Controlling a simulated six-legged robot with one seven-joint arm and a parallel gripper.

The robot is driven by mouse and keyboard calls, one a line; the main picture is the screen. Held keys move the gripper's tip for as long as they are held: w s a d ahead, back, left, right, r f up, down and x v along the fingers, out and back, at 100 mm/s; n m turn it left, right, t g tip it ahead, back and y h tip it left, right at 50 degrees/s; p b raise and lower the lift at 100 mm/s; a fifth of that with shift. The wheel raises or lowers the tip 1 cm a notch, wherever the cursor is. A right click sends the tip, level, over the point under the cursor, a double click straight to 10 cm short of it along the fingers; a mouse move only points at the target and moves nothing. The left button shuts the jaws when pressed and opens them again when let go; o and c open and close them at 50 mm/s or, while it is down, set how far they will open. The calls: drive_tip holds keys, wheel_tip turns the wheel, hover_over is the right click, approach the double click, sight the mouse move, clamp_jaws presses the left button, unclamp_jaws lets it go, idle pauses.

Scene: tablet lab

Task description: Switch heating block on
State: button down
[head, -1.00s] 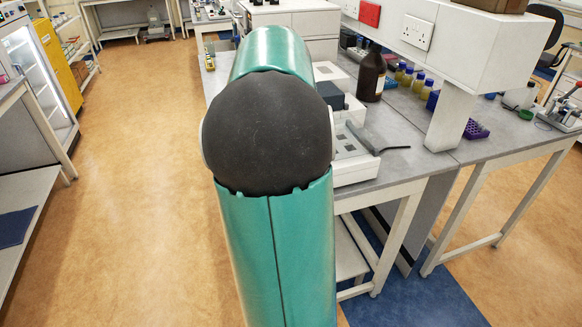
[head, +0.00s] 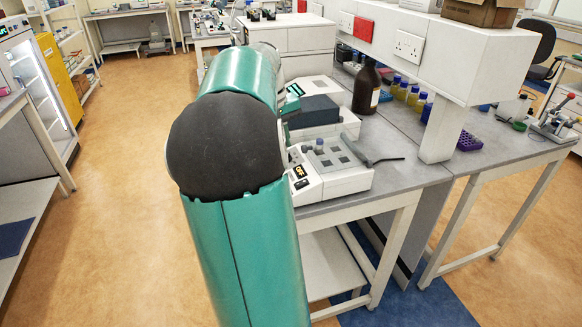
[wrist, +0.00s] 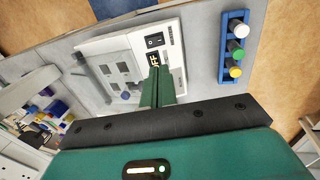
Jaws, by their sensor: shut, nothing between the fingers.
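The heating block (head: 345,183) is a white unit with a grey top of square wells, near the front edge of the bench. Its display (head: 300,171) reads OFF in orange. In the wrist view the heating block (wrist: 92,55) shows its black rocker switch (wrist: 154,40) beside the display (wrist: 155,58), which is partly covered by my fingers. My gripper (wrist: 157,72) is shut and empty, its green fingers pointing at the control panel, with the tips appearing just short of the switch. Contact cannot be told. In the head view my arm hides the fingers.
A blue rack (wrist: 222,50) with white, green and yellow caps lies beside the heating block. Behind the block stand a white unit with a dark top (head: 313,110) and a brown bottle (head: 367,87). A white overhead shelf (head: 470,50) overhangs the bench. Floor at left is clear.

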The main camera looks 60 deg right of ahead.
sight(297, 185)
drive_tip(key=x, duration=1.3)
drive_tip(key=shift+f, duration=0.35)
drive_tip(key=shift+f, duration=0.25)
drive_tip(key=shift+r, duration=0.1)
drive_tip(key=shift+r, duration=0.7)
drive_tip(key=shift+r, duration=0.1)
